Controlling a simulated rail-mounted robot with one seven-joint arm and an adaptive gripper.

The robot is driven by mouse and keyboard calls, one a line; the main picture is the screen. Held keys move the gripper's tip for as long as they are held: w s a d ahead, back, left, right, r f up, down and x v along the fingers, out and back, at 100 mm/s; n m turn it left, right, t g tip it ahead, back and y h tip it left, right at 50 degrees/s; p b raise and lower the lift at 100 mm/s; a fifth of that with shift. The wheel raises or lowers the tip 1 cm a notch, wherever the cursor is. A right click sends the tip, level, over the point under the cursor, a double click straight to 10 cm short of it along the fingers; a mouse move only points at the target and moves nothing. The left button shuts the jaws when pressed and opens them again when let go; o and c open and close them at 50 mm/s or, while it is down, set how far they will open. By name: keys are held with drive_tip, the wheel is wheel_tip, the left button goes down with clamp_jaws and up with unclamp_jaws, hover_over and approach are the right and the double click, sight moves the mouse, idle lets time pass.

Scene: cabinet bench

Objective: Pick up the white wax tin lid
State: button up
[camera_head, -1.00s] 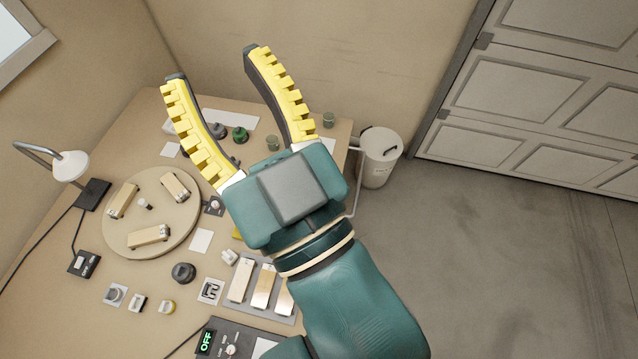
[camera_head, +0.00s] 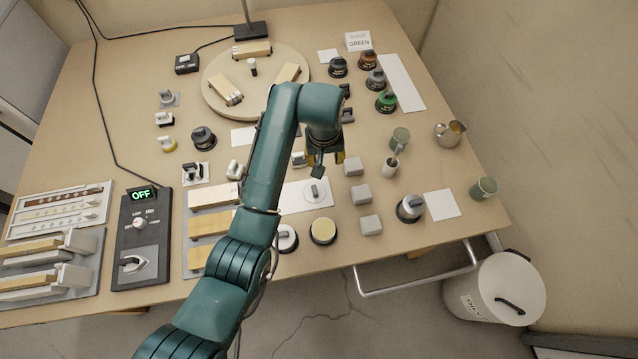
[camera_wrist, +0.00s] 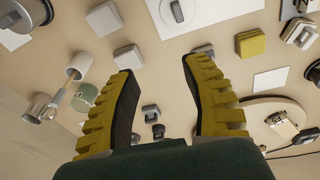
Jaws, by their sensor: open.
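A pale round lid with a grey grip (camera_head: 315,191) lies on a white card on the bench, just in front of my gripper (camera_head: 325,160). It looks like the white wax tin lid, though no label on it can be read. It also shows at the top of the wrist view (camera_wrist: 177,11), beyond the fingertips. A round tin with a yellow top (camera_head: 322,231) and a whitish round tin (camera_head: 286,237) stand nearer the front edge. My gripper is open, empty and above the bench; its yellow fingers (camera_wrist: 158,62) are apart in the wrist view. My arm hides part of the card.
Grey blocks (camera_head: 360,194) stand right of the lid, with a grey-topped tin (camera_head: 410,207) beyond. Wooden-topped blocks (camera_head: 209,224) lie left, beside my arm. A turntable (camera_head: 212,92) and colored-lid tins (camera_head: 386,101) are behind. A lidded bin (camera_head: 510,288) stands off the bench.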

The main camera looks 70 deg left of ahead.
drive_tip(key=s+f+n+g+h, duration=0.1)
drive_tip(key=s+f, duration=0.3)
drive_tip(key=f, duration=0.1)
drive_tip(key=b, duration=0.3)
hover_over(315, 191)
drive_tip(key=f, duration=0.6)
drive_tip(key=s+f, duration=0.1)
drive_tip(key=f, duration=0.2)
drive_tip(key=shift+d+f, duration=0.25)
drive_tip(key=shift+f, duration=0.1)
drive_tip(key=f+b, duration=0.2)
drive_tip(key=f, duration=0.1)
drive_tip(key=w+f, duration=0.1)
drive_tip(key=f, duration=0.1)
drive_tip(key=shift+a+b, duration=0.25)
drive_tip(key=shift+b, duration=0.15)
drive_tip(key=shift+f, duration=0.35)
clamp_jaws()
